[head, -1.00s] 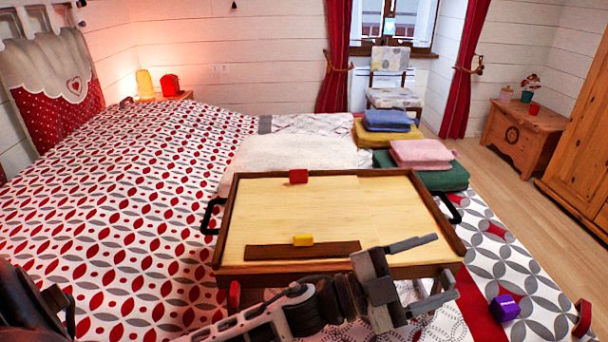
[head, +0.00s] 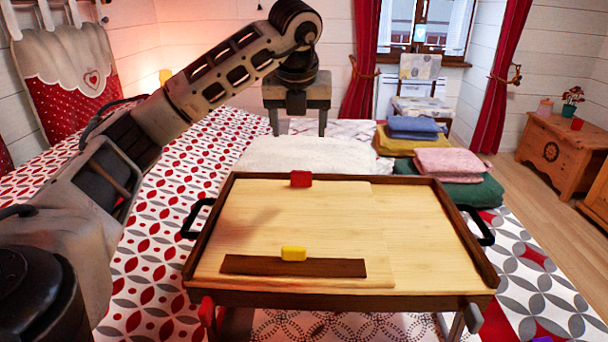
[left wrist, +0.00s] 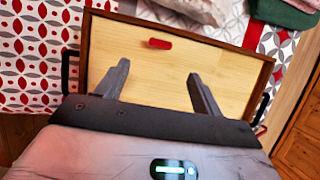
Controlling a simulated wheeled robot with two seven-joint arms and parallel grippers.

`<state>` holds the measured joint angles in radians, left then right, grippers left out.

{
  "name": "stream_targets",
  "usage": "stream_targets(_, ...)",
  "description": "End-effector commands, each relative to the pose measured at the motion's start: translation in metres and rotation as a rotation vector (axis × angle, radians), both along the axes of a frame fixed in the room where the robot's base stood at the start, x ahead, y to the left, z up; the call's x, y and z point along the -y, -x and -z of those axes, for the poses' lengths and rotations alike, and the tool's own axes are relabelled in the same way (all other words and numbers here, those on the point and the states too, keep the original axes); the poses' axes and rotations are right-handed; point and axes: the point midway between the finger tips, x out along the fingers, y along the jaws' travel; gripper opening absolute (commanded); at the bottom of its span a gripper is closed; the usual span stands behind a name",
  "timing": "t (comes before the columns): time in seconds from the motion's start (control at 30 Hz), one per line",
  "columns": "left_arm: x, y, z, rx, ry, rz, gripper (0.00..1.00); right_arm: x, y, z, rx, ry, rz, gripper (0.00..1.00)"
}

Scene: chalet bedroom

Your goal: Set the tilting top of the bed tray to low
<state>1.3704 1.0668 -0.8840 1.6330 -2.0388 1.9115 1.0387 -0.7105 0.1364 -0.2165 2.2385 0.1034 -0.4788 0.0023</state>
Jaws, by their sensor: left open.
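The bed tray (head: 340,299) stands on the bed, with a dark brown frame and black side handles. Its pale wooden tilting top (head: 300,220) lies about level with the frame; a slight tilt is hard to judge. A brown ledge (head: 325,268) with a yellow tab (head: 293,254) runs along its near part. A red tab (head: 301,179) sits at the tray's far edge and also shows in the left wrist view (left wrist: 160,43). My left gripper (head: 298,134) is open and empty, above and beyond the far edge, fingers downward. My right gripper is not in view.
A white folded blanket (head: 300,156) lies behind the tray. Folded pink (head: 448,161), green (head: 465,190) and blue (head: 412,124) textiles lie at the far right. A red part (head: 207,312) shows by the tray's near left leg. The space above the tray top is clear.

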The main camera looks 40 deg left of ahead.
Motion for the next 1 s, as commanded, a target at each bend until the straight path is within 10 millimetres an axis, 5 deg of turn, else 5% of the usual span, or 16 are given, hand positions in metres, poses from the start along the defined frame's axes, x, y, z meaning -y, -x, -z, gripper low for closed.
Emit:
stream_targets(0.6,-0.029,-0.036,0.117,-0.005,0.002,0.006,0.67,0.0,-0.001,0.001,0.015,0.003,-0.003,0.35)
stream_targets(1.0,-0.034,-0.044,0.137,-0.002,0.002,0.009,0.67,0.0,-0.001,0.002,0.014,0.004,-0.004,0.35)
